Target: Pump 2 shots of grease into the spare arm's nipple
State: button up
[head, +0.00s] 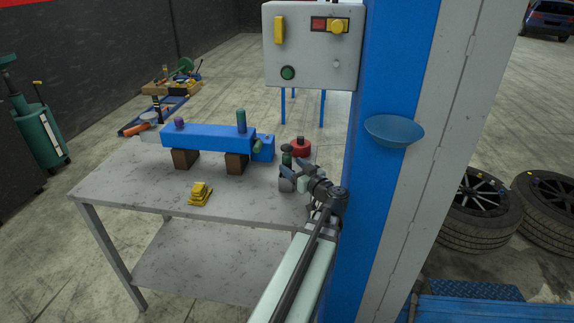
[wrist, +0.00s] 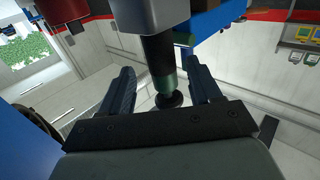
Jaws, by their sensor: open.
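The blue spare arm (head: 205,138) rests on two brown blocks on the grey table. An upright green post (head: 241,120) and a small purple knob (head: 179,123) stand on its top; I cannot tell which fitting is the nipple.
A small yellow object (head: 200,194) lies at the table's (head: 130,187) front. A blue pillar (head: 385,190) rises close right of my arm. A grey control box (head: 312,50) stands beyond the table.

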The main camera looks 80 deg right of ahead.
aim_at(290, 165)
jog(key=x, duration=0.3)
jog(key=shift+w+d, duration=0.15)
jog(key=shift+w, duration=0.15)
jog(key=c, duration=1.2)
